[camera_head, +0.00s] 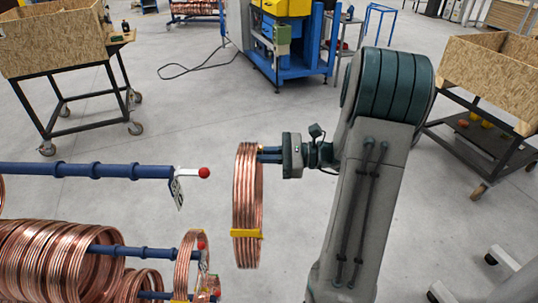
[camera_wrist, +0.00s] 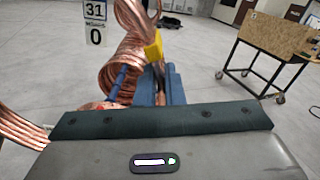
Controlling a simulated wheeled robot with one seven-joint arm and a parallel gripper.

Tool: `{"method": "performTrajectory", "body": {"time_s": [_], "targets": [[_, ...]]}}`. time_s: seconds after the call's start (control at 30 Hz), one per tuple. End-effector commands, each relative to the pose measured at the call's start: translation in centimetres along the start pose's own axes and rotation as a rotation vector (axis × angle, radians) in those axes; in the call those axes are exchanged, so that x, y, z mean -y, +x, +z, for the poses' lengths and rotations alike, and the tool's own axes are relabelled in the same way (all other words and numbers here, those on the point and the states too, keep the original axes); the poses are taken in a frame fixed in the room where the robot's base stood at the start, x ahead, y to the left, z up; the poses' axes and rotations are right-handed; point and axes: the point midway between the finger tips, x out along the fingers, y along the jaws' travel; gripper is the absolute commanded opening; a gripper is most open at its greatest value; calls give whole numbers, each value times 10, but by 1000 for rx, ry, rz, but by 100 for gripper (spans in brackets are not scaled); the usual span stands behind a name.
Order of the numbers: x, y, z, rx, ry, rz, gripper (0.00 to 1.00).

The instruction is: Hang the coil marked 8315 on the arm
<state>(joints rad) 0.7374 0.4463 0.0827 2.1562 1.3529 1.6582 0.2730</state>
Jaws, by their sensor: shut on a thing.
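My gripper (camera_head: 268,153) is shut on a copper coil (camera_head: 247,205) at its upper edge. The coil hangs upright below the fingers, off the floor, with a yellow band low on it. No number is readable on it. In the wrist view the blue fingers (camera_wrist: 160,88) reach toward copper windings and a yellow band (camera_wrist: 154,47). The upper blue rack arm (camera_head: 110,170) ends in a red ball (camera_head: 204,172) and a hanging tag. Its visible length is mostly bare. The held coil is right of this tip, apart from it in the picture.
A lower blue arm (camera_head: 130,250) carries several copper coils (camera_head: 50,250), one near its red tip. Another arm shows at the bottom edge. Wooden bins on carts stand at left (camera_head: 55,40) and right (camera_head: 490,70). A white sign (camera_wrist: 95,22) reads 31 and 0.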

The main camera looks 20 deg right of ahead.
Motion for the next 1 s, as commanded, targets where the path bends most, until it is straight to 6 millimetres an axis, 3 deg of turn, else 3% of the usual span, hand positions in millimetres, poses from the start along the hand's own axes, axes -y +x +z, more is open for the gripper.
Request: {"method": "performTrajectory", "body": {"time_s": [1.0], "targets": [[0, 76, -3, 2, 1, 0, 0]]}}
